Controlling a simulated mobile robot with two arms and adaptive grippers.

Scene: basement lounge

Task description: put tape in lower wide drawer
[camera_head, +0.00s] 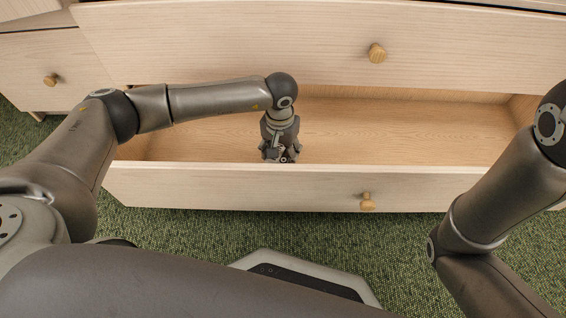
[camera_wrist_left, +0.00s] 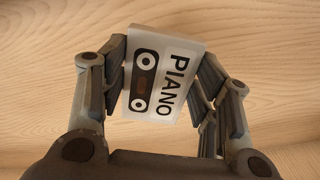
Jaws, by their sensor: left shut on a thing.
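The tape (camera_wrist_left: 160,75) is a pale cassette-shaped block with a dark cassette picture and the word PIANO. In the left wrist view it sits between the two fingers of my left gripper (camera_wrist_left: 165,85), which is shut on it, slightly tilted. In the head view my left gripper (camera_head: 281,156) points down inside the open lower wide drawer (camera_head: 225,180), behind its front panel. The tape is hidden there by the gripper and the panel. The drawer's wooden floor shows behind the tape in the wrist view; I cannot tell whether they touch. My right gripper is out of view.
The upper wide drawer (camera_head: 250,40) with a round wooden knob (camera_head: 377,53) is above the open drawer. A smaller drawer (camera_head: 40,62) is at the left. The rest of the lower drawer's floor (camera_head: 400,130) looks empty. Green carpet (camera_head: 400,235) lies in front.

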